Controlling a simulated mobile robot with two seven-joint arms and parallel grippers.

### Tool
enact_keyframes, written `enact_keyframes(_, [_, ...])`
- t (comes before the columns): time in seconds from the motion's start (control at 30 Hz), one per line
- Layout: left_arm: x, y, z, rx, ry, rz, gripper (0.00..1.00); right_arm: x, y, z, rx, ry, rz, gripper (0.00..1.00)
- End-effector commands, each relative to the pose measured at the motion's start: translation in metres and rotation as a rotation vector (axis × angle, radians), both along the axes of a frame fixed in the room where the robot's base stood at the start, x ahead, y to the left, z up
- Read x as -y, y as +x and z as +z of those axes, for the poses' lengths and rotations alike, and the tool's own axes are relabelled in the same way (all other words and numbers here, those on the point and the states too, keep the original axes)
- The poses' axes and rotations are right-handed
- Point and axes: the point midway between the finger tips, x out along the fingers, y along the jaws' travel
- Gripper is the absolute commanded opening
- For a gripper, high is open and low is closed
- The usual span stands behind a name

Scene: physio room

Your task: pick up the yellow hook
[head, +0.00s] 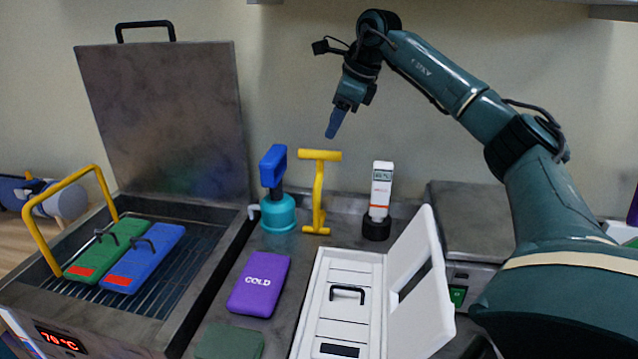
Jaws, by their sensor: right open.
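The yellow hook (318,200) stands upright at the back of the counter. It has a bar across its top, a thin shaft and a small foot. My right gripper (335,122) points down above it, slightly to the right of its top bar and apart from it. The blue fingers are open, seen nearly edge-on, with nothing between them. My left gripper is out of the picture.
In front are a purple cold pack (259,284) and an open white box (427,290). An open metal heater (165,110) stands left.

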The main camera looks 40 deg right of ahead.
Motion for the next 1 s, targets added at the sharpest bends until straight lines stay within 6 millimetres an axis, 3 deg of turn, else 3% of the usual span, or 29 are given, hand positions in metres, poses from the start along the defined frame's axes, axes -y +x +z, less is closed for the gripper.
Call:
enact_keyframes(0.3, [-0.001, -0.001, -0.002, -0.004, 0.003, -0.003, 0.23, -0.007, 0.023, -0.053, -0.004, 0.0, 0.001, 0.46])
enact_keyframes(0.57, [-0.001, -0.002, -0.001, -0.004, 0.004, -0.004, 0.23, -0.01, 0.033, -0.07, -0.003, 0.0, 0.002, 0.46])
enact_keyframes(0.83, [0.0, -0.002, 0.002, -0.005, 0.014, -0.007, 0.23, -0.016, 0.052, -0.104, -0.004, 0.001, 0.0, 0.46])
enact_keyframes(1.0, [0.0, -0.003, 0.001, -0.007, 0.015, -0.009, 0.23, -0.016, 0.055, -0.11, -0.001, 0.0, 0.0, 0.46])
